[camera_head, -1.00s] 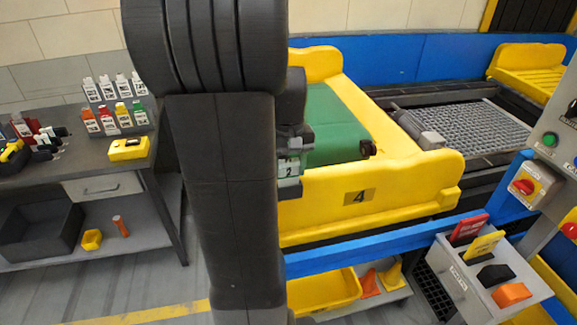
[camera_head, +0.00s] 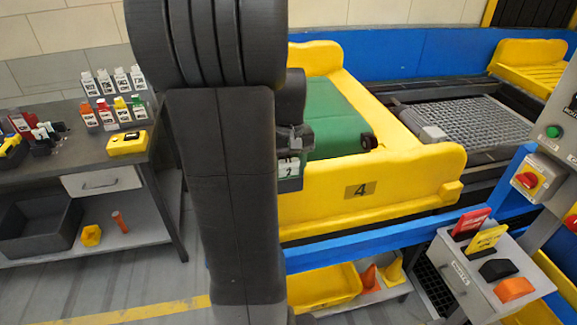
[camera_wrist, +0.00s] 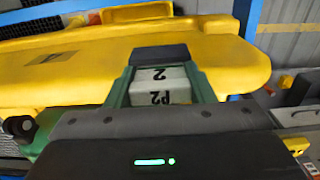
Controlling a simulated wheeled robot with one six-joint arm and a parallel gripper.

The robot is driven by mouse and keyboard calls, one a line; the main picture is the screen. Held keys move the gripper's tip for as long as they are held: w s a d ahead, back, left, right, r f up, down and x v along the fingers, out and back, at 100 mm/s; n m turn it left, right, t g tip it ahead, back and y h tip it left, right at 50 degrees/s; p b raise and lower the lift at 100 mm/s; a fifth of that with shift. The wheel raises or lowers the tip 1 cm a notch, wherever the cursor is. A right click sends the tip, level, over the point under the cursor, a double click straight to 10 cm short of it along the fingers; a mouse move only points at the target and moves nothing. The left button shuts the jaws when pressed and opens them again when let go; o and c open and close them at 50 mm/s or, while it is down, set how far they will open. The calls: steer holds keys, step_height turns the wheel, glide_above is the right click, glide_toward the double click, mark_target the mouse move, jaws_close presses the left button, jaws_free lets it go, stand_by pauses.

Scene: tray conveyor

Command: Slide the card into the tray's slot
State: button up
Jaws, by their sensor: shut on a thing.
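The card (camera_wrist: 160,84) is white with a dark 2 and P2, seen upside down in the wrist view. In the head view it shows (camera_head: 289,168) just left of the tray's end wall, largely hidden by my arm. My gripper (camera_wrist: 160,98) is shut on the card. Green strips run along both card sides, and a dark block covers its far end. The yellow tray (camera_head: 420,172) bears a label 4 and holds a green block (camera_head: 335,120). The tray's yellow wall (camera_wrist: 225,62) lies right behind the card. I cannot make out the slot or whether the card touches it.
A blue rail (camera_head: 400,237) runs along the tray's near side. A grey box with coloured cards (camera_head: 490,265) and a control panel (camera_head: 553,150) stand at right. A workbench with small bottles (camera_head: 60,165) is at left. My arm blocks the middle of the head view.

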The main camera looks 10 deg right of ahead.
steer(key=o, duration=1)
steer(key=shift+f, duration=0.1)
step_height(320, 180, up, 14)
steer(key=shift+f, duration=0.1)
step_height(320, 180, down, 14)
steer(key=shift+r, duration=0.1)
steer(key=shift+r+p, duration=0.3)
steer(key=shift+r, duration=0.2)
